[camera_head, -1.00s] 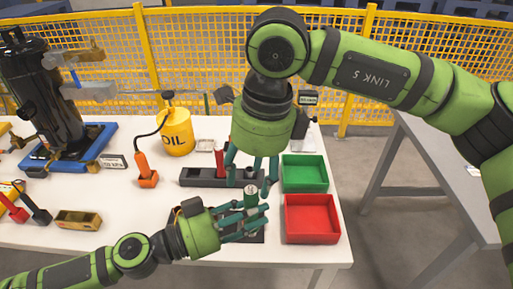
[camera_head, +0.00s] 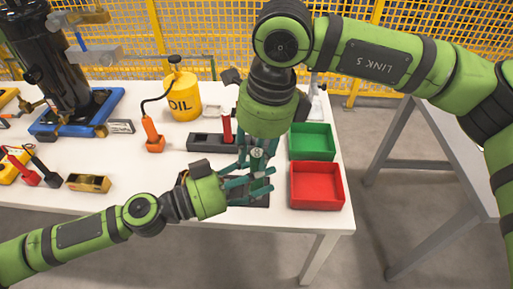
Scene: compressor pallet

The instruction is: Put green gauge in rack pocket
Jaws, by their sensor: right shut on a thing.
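The green gauge (camera_head: 257,153) is a small cylinder with a pale top, upright and partly hidden by fingers. My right gripper (camera_head: 256,160) comes down from above and is shut on it. My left gripper (camera_head: 262,182) reaches in from the left just below, its fingers apart and seemingly empty. The dark rack (camera_head: 203,142) lies on the table behind and left of the gauge. A red gauge (camera_head: 227,127) stands upright in it. The rack's right end is hidden by my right gripper.
A green bin (camera_head: 313,153) and a red bin (camera_head: 318,205) stand close at right, near the table edge. A dark plate (camera_head: 257,201) lies under my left fingers. A yellow oil can (camera_head: 184,95) stands behind the rack.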

